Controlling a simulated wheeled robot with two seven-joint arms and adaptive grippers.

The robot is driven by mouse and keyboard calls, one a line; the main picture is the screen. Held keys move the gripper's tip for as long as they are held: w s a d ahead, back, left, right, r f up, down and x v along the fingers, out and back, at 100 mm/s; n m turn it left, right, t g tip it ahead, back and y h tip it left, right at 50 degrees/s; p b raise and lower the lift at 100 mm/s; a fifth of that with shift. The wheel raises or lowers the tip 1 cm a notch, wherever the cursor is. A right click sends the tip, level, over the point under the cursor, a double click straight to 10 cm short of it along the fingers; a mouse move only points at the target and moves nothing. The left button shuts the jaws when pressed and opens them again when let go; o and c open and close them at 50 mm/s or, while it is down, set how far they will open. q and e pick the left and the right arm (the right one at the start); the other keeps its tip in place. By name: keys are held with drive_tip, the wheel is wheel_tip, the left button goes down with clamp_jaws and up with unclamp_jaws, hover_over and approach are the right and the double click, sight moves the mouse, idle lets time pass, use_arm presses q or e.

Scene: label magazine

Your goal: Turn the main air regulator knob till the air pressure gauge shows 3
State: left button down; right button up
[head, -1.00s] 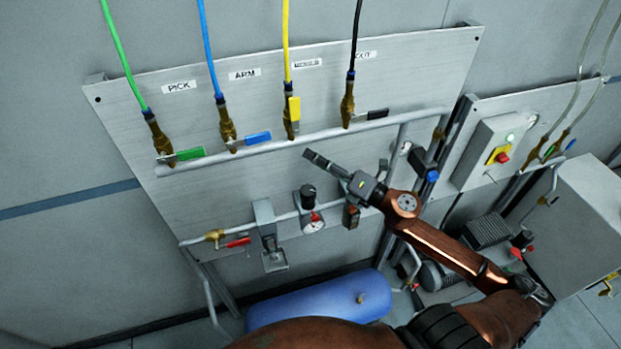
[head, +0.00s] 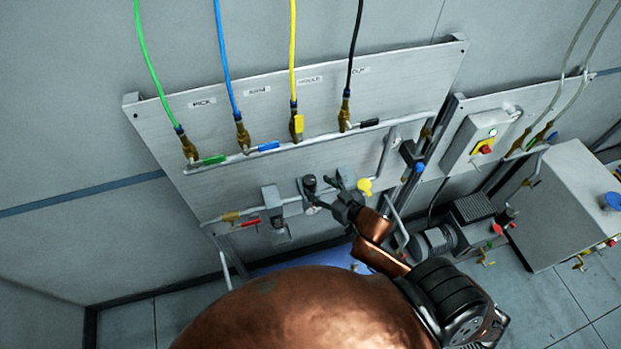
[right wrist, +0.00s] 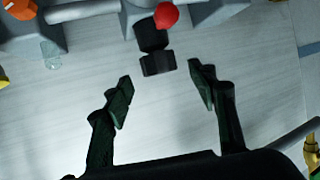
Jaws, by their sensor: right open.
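The black main air regulator knob (head: 309,182) stands on the lower pipe of the upright panel, and it also shows in the right wrist view (right wrist: 157,60). The pale air pressure gauge (head: 312,209) is just below it, partly hidden by my gripper; its reading is too small to tell. My right gripper (head: 323,189) is open at the knob's right side. In the right wrist view my open fingers (right wrist: 162,95) point toward the knob, which lies between their lines and just beyond the tips, with no visible grip on it. My left gripper is not in view.
A red-handled valve (head: 247,223) and a grey filter unit (head: 271,198) sit left of the knob. A yellow round part (head: 364,186) is close to the right of my gripper. Hose valves line the upper pipe (head: 270,150). A red ball-like part (right wrist: 166,15) is beyond the knob.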

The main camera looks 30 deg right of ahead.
sight(315, 181)
drive_tip(key=shift+p+x, duration=0.55)
drive_tip(key=shift+x, duration=2.15)
drive_tip(key=shift+r, duration=0.1)
drive_tip(key=shift+c, duration=0.5)
drive_tip(key=c, duration=1.1)
drive_tip(key=shift+d+n+y, duration=0.1)
drive_tip(key=shift+n+y, duration=0.2)
drive_tip(key=shift+y, duration=0.1)
drive_tip(key=n+g+y, duration=0.1)
drive_tip(key=n+y, duration=0.2)
drive_tip(key=shift+w+d, duration=0.1)
drive_tip(key=shift+n+g+y+b, duration=0.55)
drive_tip(key=shift+n+g+y, duration=0.15)
drive_tip(key=shift+n+y, duration=0.35)
drive_tip(key=shift+y, duration=0.35)
